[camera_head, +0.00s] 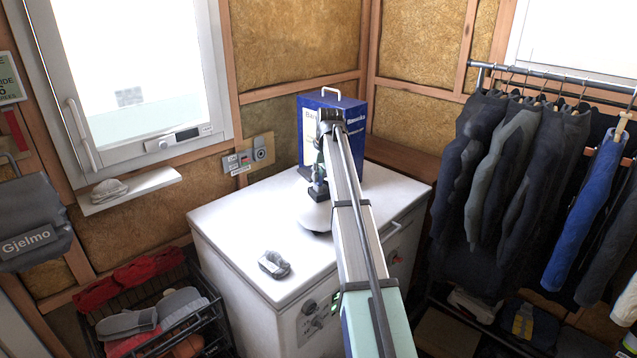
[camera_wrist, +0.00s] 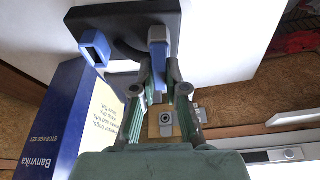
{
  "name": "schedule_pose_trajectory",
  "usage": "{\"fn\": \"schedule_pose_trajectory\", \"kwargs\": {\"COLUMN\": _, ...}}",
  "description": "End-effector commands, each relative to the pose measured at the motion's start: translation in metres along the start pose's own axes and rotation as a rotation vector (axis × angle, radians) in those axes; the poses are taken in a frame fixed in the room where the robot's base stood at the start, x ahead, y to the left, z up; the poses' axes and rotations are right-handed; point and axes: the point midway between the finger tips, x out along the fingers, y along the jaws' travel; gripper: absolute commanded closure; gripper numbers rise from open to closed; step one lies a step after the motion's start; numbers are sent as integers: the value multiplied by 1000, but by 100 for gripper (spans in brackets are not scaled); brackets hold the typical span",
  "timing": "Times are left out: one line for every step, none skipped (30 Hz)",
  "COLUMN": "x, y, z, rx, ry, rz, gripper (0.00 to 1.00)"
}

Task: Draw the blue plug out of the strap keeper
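In the wrist view a blue piece (camera_wrist: 158,48), which looks like the plug, stands against a dark plate-like part (camera_wrist: 130,14). A second blue-grey piece with a square hollow end (camera_wrist: 95,46) is to its left on the same dark part. I cannot tell for sure which part is the strap keeper. My gripper (camera_wrist: 158,72) has one finger on each side of the right blue piece, very close to it; whether both fingers press on it is not clear. In the head view my gripper (camera_head: 318,172) points down over the white chest top, and my arm partly hides this spot.
The white chest (camera_head: 235,235) has clear room at its left and front. A small grey object (camera_head: 273,264) lies near its front edge. A blue storage box (camera_head: 376,142) stands close behind my gripper. Clothes (camera_head: 495,160) hang at the right.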

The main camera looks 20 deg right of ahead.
Motion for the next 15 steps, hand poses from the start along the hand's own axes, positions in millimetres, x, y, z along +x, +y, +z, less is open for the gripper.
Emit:
{"fn": "schedule_pose_trajectory", "kwargs": {"x": 0, "y": 0, "z": 0, "rx": 0, "ry": 0, "rz": 0, "gripper": 100}}
{"fn": "schedule_pose_trajectory", "kwargs": {"x": 0, "y": 0, "z": 0, "rx": 0, "ry": 0, "rz": 0, "gripper": 100}}
{"fn": "schedule_pose_trajectory", "kwargs": {"x": 0, "y": 0, "z": 0, "rx": 0, "ry": 0, "rz": 0, "gripper": 100}}
{"fn": "schedule_pose_trajectory", "kwargs": {"x": 0, "y": 0, "z": 0, "rx": 0, "ry": 0, "rz": 0, "gripper": 100}}
{"fn": "schedule_pose_trajectory", "kwargs": {"x": 0, "y": 0, "z": 0, "rx": 0, "ry": 0, "rz": 0, "gripper": 100}}
{"fn": "schedule_pose_trajectory", "kwargs": {"x": 0, "y": 0, "z": 0, "rx": 0, "ry": 0, "rz": 0, "gripper": 100}}
{"fn": "schedule_pose_trajectory", "kwargs": {"x": 0, "y": 0, "z": 0, "rx": 0, "ry": 0, "rz": 0, "gripper": 100}}
{"fn": "schedule_pose_trajectory", "kwargs": {"x": 0, "y": 0, "z": 0, "rx": 0, "ry": 0, "rz": 0, "gripper": 100}}
{"fn": "schedule_pose_trajectory", "kwargs": {"x": -1, "y": 0, "z": 0, "rx": 0, "ry": 0, "rz": 0, "gripper": 100}}
{"fn": "schedule_pose_trajectory", "kwargs": {"x": -1, "y": 0, "z": 0, "rx": 0, "ry": 0, "rz": 0, "gripper": 100}}
{"fn": "schedule_pose_trajectory", "kwargs": {"x": -1, "y": 0, "z": 0, "rx": 0, "ry": 0, "rz": 0, "gripper": 100}}
{"fn": "schedule_pose_trajectory", "kwargs": {"x": -2, "y": 0, "z": -1, "rx": 0, "ry": 0, "rz": 0, "gripper": 100}}
{"fn": "schedule_pose_trajectory", "kwargs": {"x": -2, "y": 0, "z": -1, "rx": 0, "ry": 0, "rz": 0, "gripper": 100}}
{"fn": "schedule_pose_trajectory", "kwargs": {"x": -3, "y": 0, "z": -1, "rx": 0, "ry": 0, "rz": 0, "gripper": 100}}
{"fn": "schedule_pose_trajectory", "kwargs": {"x": -3, "y": 0, "z": -1, "rx": 0, "ry": 0, "rz": 0, "gripper": 100}}
